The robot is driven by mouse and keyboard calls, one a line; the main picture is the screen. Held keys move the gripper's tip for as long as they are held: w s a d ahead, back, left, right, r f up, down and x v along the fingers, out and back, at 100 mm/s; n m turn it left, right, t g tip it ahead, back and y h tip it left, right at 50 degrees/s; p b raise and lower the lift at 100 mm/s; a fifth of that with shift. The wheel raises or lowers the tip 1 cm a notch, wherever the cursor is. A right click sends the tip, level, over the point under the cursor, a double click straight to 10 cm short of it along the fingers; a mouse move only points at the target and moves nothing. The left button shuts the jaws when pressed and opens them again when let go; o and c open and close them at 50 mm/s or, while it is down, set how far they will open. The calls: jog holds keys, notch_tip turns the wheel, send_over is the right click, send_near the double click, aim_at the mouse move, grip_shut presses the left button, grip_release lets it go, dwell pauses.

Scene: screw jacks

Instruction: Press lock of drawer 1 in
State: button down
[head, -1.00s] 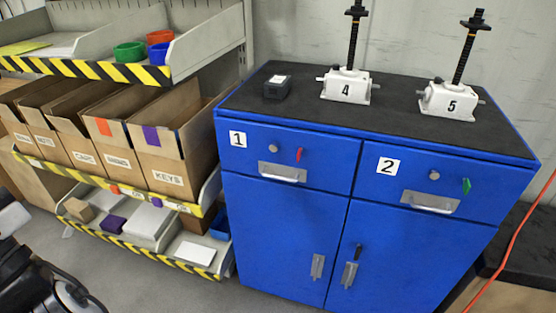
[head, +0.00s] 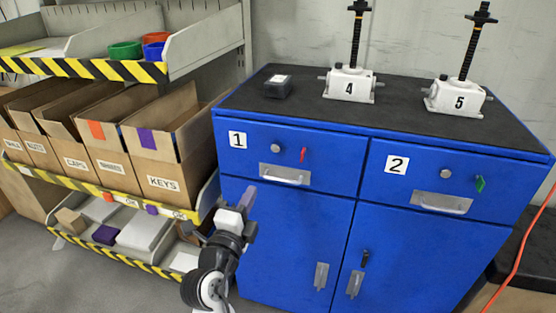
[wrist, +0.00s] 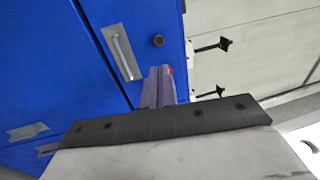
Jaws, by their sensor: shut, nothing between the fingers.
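Drawer 1 (head: 335,172) is at the upper left of the blue cabinet, beside its white "1" label, and looks closed. Its round lock (head: 278,147) sits above the metal handle (head: 285,175), with a red tag (head: 303,154) to its right. The lock also shows in the wrist view (wrist: 158,40) as a dark round knob. How far it stands out cannot be told. My gripper (head: 250,213) is in front of the cabinet's left side, below and left of the lock, apart from it. In the wrist view its shut, empty fingers (wrist: 162,72) cover most of the red tag.
Drawer 2 (head: 400,190) has a similar lock (head: 445,174) and a green tag (head: 480,184). Screw jacks 4 (head: 350,86) and 5 (head: 458,98) and a black box (head: 278,86) stand on top. A shelf with cardboard boxes (head: 160,165) is at left. A red cable (head: 520,245) hangs at right.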

jog(key=shift+d+f, duration=0.1)
jog(key=shift+d, duration=0.1)
jog(key=shift+w, duration=0.1)
jog(key=p, duration=0.7)
send_near(275, 150)
jog(key=x, duration=0.6)
jog(key=shift+w+r, duration=0.15)
jog(key=shift+r, duration=0.15)
jog(key=shift+w+d, duration=0.1)
jog(key=shift+w, duration=0.1)
jog(key=shift+f, duration=0.1)
jog(key=shift+f+b, duration=0.1)
jog(key=shift+b, duration=0.25)
